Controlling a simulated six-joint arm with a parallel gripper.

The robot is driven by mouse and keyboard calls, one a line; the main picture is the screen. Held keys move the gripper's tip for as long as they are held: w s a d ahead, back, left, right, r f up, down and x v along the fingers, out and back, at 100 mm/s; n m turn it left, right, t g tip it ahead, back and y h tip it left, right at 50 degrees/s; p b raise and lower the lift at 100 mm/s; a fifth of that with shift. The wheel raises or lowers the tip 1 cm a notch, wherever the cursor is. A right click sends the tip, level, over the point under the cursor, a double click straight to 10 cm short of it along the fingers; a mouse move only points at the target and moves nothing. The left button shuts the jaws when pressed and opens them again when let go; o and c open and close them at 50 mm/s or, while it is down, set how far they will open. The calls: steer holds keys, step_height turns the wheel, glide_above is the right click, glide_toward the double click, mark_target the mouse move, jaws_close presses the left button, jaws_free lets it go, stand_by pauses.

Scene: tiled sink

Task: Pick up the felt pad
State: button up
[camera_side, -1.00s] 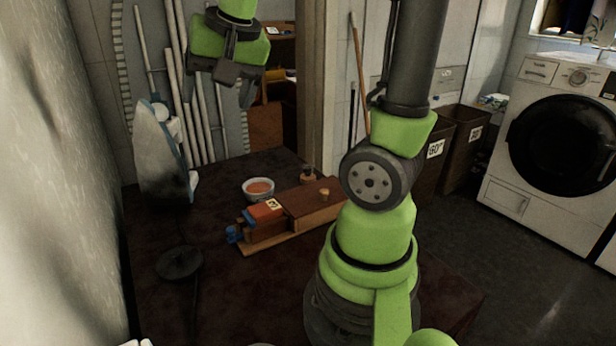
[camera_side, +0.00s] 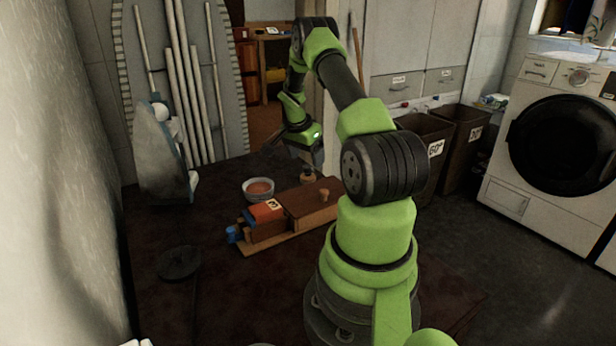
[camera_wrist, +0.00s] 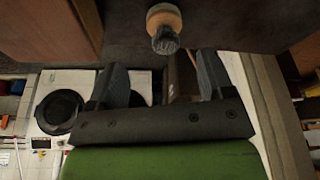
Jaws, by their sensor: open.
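I cannot tell for sure which thing is the felt pad. A small piece with a round wooden part and a dark grey, fuzzy-looking end may be it; it stands (camera_side: 308,174) behind the wooden box in the side view. In the wrist view this small piece (camera_wrist: 164,28) shows at the top, ahead of the fingers. My gripper (camera_side: 312,164) is just above and close to it, pointing down. In the wrist view my gripper (camera_wrist: 160,78) is open, with nothing between its fingers.
A wooden box (camera_side: 310,207) with a knob and an orange-red, tagged block (camera_side: 265,211) stands just in front. A bowl (camera_side: 258,190) with orange contents is to its left. A clothes iron (camera_side: 160,155) stands upright at left. The dark tabletop (camera_side: 200,220) is mostly free.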

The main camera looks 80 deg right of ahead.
mark_target(307, 168)
steer(key=x, duration=0.7)
steer(key=shift+w, duration=0.4)
steer(key=c, duration=1)
